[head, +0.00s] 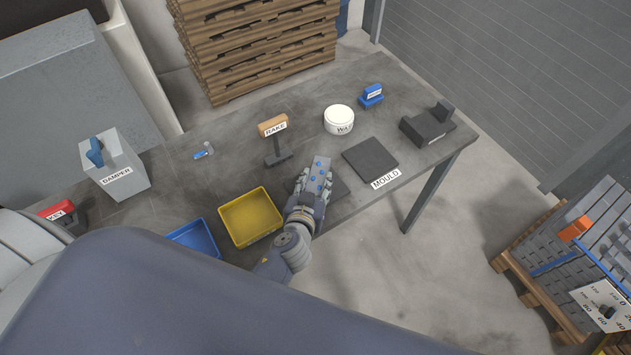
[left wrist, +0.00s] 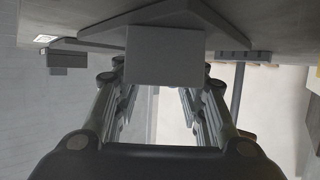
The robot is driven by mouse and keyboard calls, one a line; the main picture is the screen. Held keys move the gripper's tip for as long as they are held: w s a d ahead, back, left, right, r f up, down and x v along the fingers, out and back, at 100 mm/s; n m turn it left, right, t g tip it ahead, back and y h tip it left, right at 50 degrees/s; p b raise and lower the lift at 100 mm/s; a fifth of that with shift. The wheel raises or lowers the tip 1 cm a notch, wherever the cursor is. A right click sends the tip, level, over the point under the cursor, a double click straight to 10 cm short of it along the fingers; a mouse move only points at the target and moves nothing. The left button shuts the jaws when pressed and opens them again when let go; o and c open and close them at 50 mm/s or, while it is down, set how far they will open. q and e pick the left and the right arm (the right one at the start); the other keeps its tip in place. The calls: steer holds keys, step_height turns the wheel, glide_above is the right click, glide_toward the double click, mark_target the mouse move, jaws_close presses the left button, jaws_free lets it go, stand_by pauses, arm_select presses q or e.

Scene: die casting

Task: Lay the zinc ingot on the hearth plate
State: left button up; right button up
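I cannot tell whether the ingot touches the plate. My right gripper is not in view.
The dark mould plate (head: 370,157) lies just right. A yellow tray (head: 250,216) and a blue tray (head: 194,240) lie left. A rake on a stand (head: 276,142), a white round tub (head: 339,120) and a dark block fixture (head: 427,126) stand around on the table (head: 225,178).

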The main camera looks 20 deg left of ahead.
arm_select(q)
steer(key=o, duration=0.4)
steer(key=shift+o, duration=0.2)
steer(key=shift+s, duration=0.1)
steer(key=shift+r, duration=0.2)
steer(key=shift+s, duration=0.25)
steer(key=b+v, duration=0.2)
steer(key=v, duration=0.8)
steer(key=shift+v, duration=0.75)
